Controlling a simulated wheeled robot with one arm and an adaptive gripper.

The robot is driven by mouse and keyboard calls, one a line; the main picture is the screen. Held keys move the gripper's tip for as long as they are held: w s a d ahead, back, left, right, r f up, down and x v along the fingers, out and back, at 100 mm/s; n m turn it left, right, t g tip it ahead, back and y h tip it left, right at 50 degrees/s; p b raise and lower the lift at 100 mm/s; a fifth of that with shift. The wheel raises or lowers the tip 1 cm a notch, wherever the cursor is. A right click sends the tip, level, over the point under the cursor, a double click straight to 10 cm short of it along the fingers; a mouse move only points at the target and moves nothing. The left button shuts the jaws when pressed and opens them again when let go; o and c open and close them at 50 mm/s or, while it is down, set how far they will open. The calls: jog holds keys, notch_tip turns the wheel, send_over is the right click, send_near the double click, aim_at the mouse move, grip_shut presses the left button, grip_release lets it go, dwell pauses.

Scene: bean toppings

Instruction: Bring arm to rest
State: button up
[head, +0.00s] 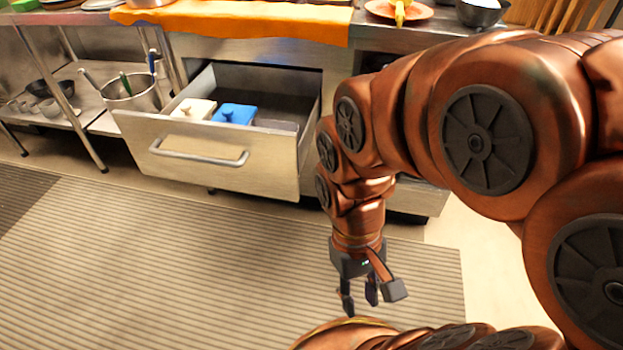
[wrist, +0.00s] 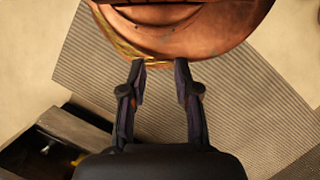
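My copper-coloured arm fills the right side of the head view. It is bent so that my gripper (head: 360,298) hangs low over the striped mat, in front of the cabinet and to the right of the open drawer. In the wrist view my gripper (wrist: 160,75) has its two dark fingers spread apart with nothing between them. The fingertips show against the edge of my own copper base. The drawer (head: 208,160) is pulled out and holds a white lidded container (head: 193,109) and a blue lidded container (head: 234,114).
The ribbed mat (head: 180,260) covers the floor and is clear. A metal pot (head: 137,97) with utensils stands on a low shelf at left. An orange cloth (head: 240,24) lies on the counter. A plate (head: 385,9) and dark bowl (head: 480,12) are at back right.

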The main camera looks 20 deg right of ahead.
jog(key=w+d+r+m+t+p, duration=0.1)
jog(key=w+d+r+p, duration=0.1)
jog(key=r+p, duration=0.8)
jog(key=w+d+r+t+p, duration=0.1)
jog(key=d+r+p, duration=0.1)
jog(key=r+p, duration=0.85)
jog(key=s+a+r+p, duration=0.1)
jog(key=a+r+p, duration=0.3)
jog(key=r+p, duration=0.8)
notch_tip(320, 180, up, 2)
jog(key=shift+s+r+n, duration=0.2)
jog(key=shift+r+n, duration=0.05)
jog(key=shift+n, duration=0.15)
jog(key=shift+c, duration=0.3)
